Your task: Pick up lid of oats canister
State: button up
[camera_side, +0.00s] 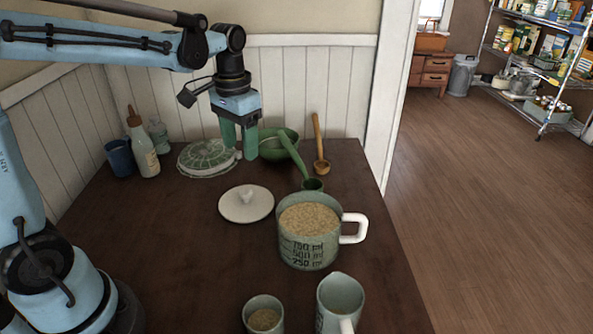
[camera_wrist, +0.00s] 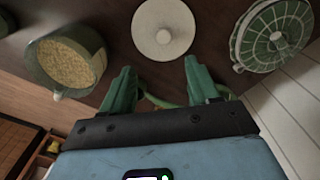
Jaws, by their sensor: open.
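A round white lid (camera_side: 236,211) with a small knob lies flat on the table, apart from the oats canister. It also shows in the wrist view (camera_wrist: 150,38), beyond my fingertips. The oats canister (camera_side: 305,252), a green measuring mug with a white handle and volume marks, stands uncovered and full of oats; in the wrist view it is at the left (camera_wrist: 88,80). My gripper (camera_side: 240,147) has green fingers, spread apart and empty, and hangs above the table behind the lid. In the wrist view the gripper (camera_wrist: 160,78) has nothing between its fingers.
A green ribbed round cover (camera_side: 205,158) lies behind the lid. A bottle (camera_side: 145,158) and blue cup (camera_side: 120,158) stand left. A small cup (camera_side: 263,320) and pitcher (camera_side: 342,296) stand in front.

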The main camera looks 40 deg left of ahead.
send_over(245, 191)
jog(key=f, duration=0.6)
jog(key=shift+d+f, duration=0.2)
jog(key=shift+f, duration=0.2)
jog(key=shift+a+f, duration=0.15)
jog(key=shift+f, duration=1.2)
jog(key=shift+a+f, duration=0.1)
jog(key=shift+f, duration=1.2)
grip_shut()
